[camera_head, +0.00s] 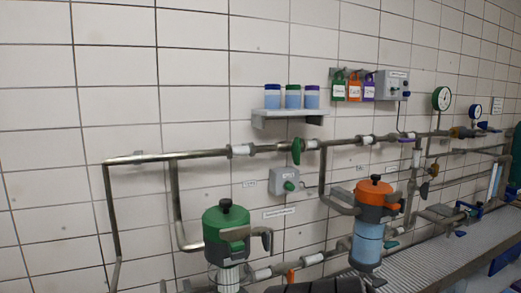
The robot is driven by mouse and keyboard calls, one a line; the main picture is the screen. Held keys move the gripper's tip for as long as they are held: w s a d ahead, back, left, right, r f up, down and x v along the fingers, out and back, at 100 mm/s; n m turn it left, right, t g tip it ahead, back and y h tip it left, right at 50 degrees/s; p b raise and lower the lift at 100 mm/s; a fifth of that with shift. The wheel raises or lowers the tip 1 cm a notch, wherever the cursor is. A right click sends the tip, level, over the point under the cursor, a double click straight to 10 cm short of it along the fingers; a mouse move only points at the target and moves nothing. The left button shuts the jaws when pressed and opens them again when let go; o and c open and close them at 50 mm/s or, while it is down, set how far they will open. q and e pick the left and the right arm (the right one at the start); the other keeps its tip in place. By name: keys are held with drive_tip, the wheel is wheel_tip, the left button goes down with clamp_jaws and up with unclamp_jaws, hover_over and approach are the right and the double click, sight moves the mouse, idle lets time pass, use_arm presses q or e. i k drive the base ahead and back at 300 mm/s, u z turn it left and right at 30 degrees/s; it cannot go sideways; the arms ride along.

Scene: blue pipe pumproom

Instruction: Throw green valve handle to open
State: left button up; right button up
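A green valve handle (297,151) sits on the upper horizontal metal pipe, near the middle of the view. It looks like an upright, narrow green shape, seen almost edge-on. A white fitting is beside it on the right. I cannot tell from this view whether the valve is open or shut.
Below the handle is a grey box with a green knob (289,186). A shelf (289,118) with several jars is above. A green-topped filter housing (227,232) and an orange-topped one (375,200) stand below. A dark shape (325,287) crosses the bottom edge.

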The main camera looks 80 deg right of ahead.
sight(296, 145)
drive_tip(key=k, duration=0.8)
drive_tip(key=z, duration=1.35)
drive_tip(key=i, duration=0.5)
drive_tip(key=z, duration=0.05)
